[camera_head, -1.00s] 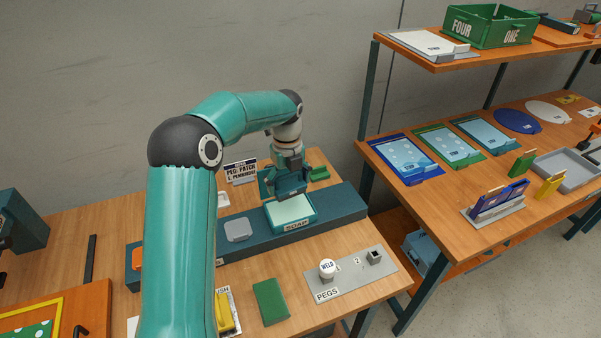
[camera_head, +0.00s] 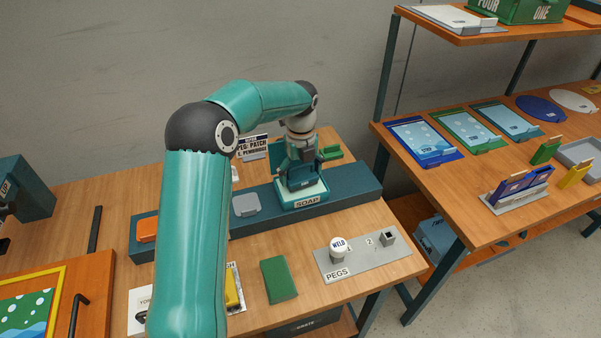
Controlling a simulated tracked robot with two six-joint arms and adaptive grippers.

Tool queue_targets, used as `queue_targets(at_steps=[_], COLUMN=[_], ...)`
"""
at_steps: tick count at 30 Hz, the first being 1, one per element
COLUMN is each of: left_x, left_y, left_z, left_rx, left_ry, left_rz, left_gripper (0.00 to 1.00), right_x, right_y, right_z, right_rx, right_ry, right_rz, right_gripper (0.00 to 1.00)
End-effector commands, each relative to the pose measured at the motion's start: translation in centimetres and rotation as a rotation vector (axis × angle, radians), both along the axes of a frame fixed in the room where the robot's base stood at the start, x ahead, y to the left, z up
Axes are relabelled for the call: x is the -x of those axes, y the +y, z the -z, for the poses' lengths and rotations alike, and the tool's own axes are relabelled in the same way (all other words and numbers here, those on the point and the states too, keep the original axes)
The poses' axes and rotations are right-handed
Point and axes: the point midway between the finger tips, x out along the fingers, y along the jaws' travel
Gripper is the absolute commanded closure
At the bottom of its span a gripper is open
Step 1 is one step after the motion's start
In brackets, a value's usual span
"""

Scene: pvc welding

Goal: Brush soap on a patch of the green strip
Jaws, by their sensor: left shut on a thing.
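My left gripper (camera_head: 302,180) is down at the teal soap tray (camera_head: 312,202), labelled SOAP, in the head view. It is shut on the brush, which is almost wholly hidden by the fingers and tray. A flat green piece (camera_head: 278,281) lies on the bench in front, and a smaller green piece (camera_head: 331,153) lies behind the tray. I cannot tell which of these is the green strip. My right gripper is not in view.
The tray sits on a dark blue raised block (camera_head: 352,184) with a grey lidded box (camera_head: 245,204). A grey PEGS plate (camera_head: 362,259) holds a white WELD peg (camera_head: 338,246). A yellow piece (camera_head: 233,288) lies beside my arm. A side table (camera_head: 400,182) stands at right.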

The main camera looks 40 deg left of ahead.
Motion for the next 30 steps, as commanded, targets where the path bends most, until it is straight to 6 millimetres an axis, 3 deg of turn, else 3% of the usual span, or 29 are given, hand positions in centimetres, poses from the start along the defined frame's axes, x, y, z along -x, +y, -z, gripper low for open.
queue_targets(at_steps=[30], left_x=[0.00], left_y=[-0.01], left_z=[0.50], left_rx=[0.000], left_ry=[0.000], left_rz=[0.000], left_gripper=[0.39], right_x=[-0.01], right_y=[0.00], right_z=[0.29], right_rx=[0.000], right_ry=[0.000], right_rz=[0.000], right_gripper=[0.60])
